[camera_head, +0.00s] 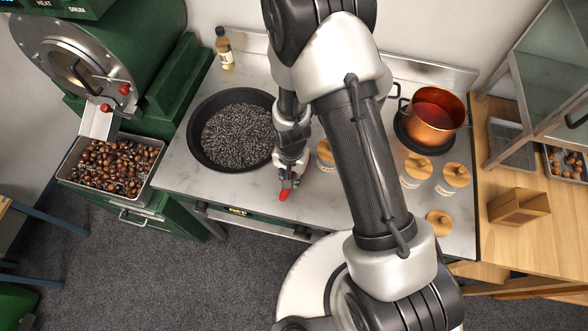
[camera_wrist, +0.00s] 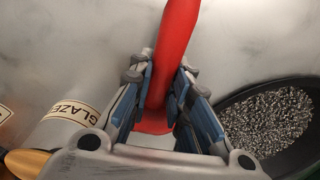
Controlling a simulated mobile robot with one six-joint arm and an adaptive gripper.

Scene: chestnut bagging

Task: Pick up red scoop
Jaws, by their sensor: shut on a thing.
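The red scoop (camera_head: 284,195) shows as a small red piece at my gripper (camera_head: 289,180), near the front edge of the counter. In the wrist view the red scoop (camera_wrist: 176,45) runs up between the fingers, with a wider red part below them. My gripper (camera_wrist: 163,88) is shut on it, with a blue-padded finger on each side. The rest of the scoop is hidden by the gripper. Whether the scoop touches the counter I cannot tell.
A black pan (camera_head: 197,155) of dark grains stands left of my gripper. A lidded jar (camera_head: 325,157) stands close on the right. A copper pot (camera_head: 434,118) and more jars are further right. A tray (camera_head: 158,143) of chestnuts is at the left.

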